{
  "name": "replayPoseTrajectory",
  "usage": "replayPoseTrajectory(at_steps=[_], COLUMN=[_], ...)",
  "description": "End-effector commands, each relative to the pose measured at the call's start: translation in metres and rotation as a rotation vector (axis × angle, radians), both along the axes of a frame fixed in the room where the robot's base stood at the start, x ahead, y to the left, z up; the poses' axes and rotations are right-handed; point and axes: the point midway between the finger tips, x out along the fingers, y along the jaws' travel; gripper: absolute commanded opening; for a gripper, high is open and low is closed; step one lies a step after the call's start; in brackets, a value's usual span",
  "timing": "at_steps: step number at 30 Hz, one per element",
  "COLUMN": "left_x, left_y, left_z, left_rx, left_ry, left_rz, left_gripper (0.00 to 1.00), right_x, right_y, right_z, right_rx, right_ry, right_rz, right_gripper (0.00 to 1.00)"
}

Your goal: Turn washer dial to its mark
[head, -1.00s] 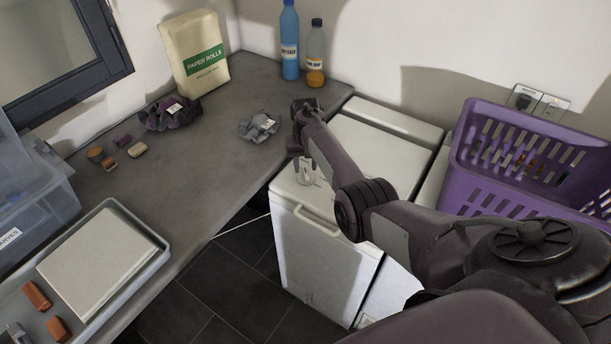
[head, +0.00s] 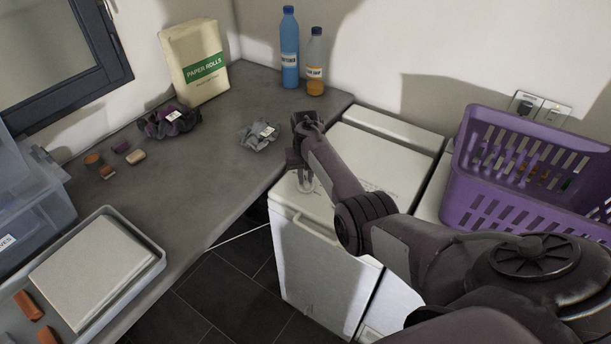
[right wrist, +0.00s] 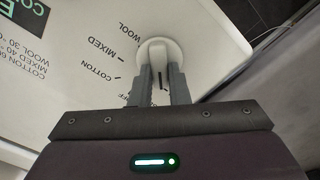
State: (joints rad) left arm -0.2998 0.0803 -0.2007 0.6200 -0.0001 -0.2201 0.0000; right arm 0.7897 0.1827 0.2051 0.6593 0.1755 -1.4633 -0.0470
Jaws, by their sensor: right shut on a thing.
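The washer (head: 310,262) is a white toploader beside the counter's right end. Its dial (right wrist: 160,50) is a round white knob on the top panel, with printed marks around it such as COTTON, MIXED and WOOL. My right gripper (right wrist: 161,72) is shut on the dial's grip, one grey finger on each side. A short dark line shows on the dial between the fingers. Which printed mark it lines up with I cannot tell. In the head view my right gripper (head: 306,180) reaches down to the washer's top near its front left corner and hides most of the dial. My left gripper is out of view.
A purple basket (head: 510,210) stands on the right, beside the washer. The counter (head: 200,190) holds a paper rolls pack (head: 195,62), two bottles, crumpled cloths and a grey tray (head: 150,268). Dark floor shows between counter and washer.

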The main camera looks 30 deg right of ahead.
Motion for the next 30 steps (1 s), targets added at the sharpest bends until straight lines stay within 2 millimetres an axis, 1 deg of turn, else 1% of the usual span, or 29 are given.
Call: replayPoseTrajectory(at_steps=[8,21,30], left_x=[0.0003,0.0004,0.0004], left_y=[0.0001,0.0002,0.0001], left_z=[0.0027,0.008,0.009], left_rx=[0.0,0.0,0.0], left_ry=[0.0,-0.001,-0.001], left_rz=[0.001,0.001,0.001], left_gripper=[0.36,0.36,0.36], right_x=[-0.0002,-0.0017,-0.0031], right_y=[0.0,-0.002,-0.0032], right_z=[0.0003,0.0001,-0.0007], right_rx=[0.0,0.001,0.0], right_ry=[0.001,0.001,0.002], right_rz=[-0.105,-0.465,-0.665], right_gripper=[0.0,0.0,0.0])
